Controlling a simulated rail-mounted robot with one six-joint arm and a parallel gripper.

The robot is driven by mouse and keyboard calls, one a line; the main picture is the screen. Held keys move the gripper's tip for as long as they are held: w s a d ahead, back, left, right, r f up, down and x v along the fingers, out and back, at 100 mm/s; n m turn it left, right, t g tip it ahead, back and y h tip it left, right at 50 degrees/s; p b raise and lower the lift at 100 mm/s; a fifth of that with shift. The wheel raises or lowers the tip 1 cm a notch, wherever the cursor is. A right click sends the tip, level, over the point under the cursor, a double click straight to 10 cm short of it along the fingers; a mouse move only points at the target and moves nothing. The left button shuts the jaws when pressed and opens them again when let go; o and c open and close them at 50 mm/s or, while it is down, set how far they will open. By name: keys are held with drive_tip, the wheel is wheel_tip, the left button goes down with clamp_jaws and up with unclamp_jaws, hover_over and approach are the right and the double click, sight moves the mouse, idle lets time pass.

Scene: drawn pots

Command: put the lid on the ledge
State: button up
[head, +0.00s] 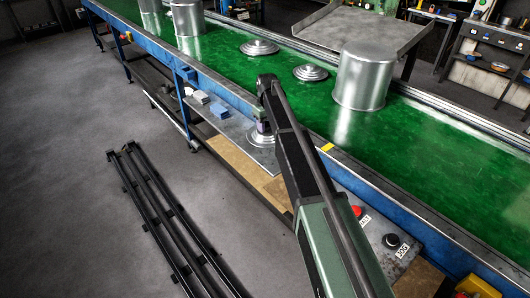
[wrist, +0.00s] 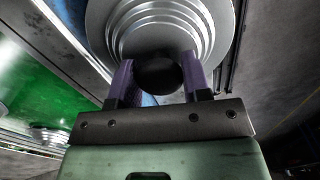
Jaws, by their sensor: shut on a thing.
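My gripper (wrist: 158,80) is shut on the dark knob of a silver stepped lid (wrist: 160,18). In the head view, part of that lid (head: 258,143) shows below my gripper (head: 263,126), in front of the conveyor's near side. The grey ledge (head: 240,132) runs along that side, below the green belt. The lid appears over or on the ledge; I cannot tell whether it touches. My arm hides the lid's right part.
Two more lids (head: 259,47) (head: 310,72) lie on the green belt (head: 222,52). A large silver pot (head: 363,78) stands right of them, with more pots at the far left. Black rails (head: 165,215) lie on the floor.

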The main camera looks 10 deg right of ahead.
sight(267, 124)
wheel_tip(267, 124, down, 6)
drive_tip(key=b, duration=0.4)
drive_tip(key=shift+f+b, duration=0.25)
drive_tip(key=shift+b, duration=0.05)
drive_tip(key=shift+r, duration=0.3)
drive_tip(key=shift+f, duration=0.25)
drive_tip(key=o, duration=1)
drive_tip(key=shift+c, duration=0.2)
drive_tip(key=shift+r, duration=0.1)
wheel_tip(267, 124, up, 13)
drive_tip(key=p, duration=1.2)
drive_tip(key=shift+p, duration=0.4)
drive_tip(key=shift+s+f, duration=0.1)
drive_tip(key=shift+f, duration=0.15)
